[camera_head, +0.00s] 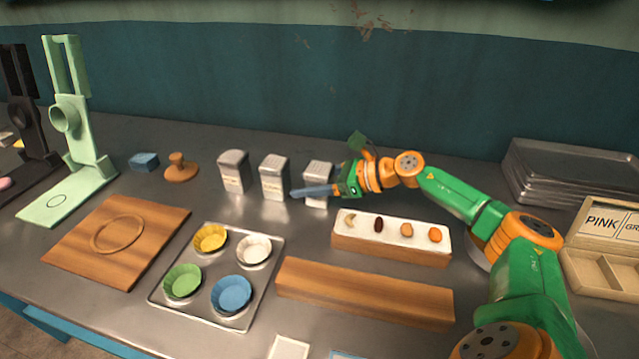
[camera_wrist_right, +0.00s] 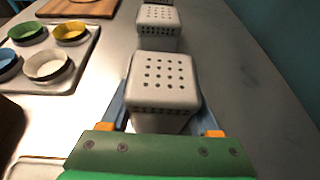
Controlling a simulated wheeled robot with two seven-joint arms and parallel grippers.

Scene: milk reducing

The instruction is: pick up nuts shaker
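Three grey shakers with perforated tops stand in a row on the metal table: a left one (camera_head: 233,172), a middle one (camera_head: 274,178) and a right one (camera_head: 317,172). Their front labels are too small to read, so I cannot tell which holds nuts. My right gripper (camera_head: 318,191) is at the right shaker, with its blue fingers on either side of it. In the right wrist view this shaker (camera_wrist_right: 163,82) stands upright between the fingers, which look open around it; its lower part and the fingertips are hidden. My left gripper is not in view.
A tray (camera_head: 160,296) with several coloured cups is front left of the shakers. A wooden block (camera_head: 390,250) with a white top holding small food pieces lies in front of my right forearm. A wooden stamp (camera_head: 180,170) and blue block (camera_head: 144,162) are left of the shakers.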

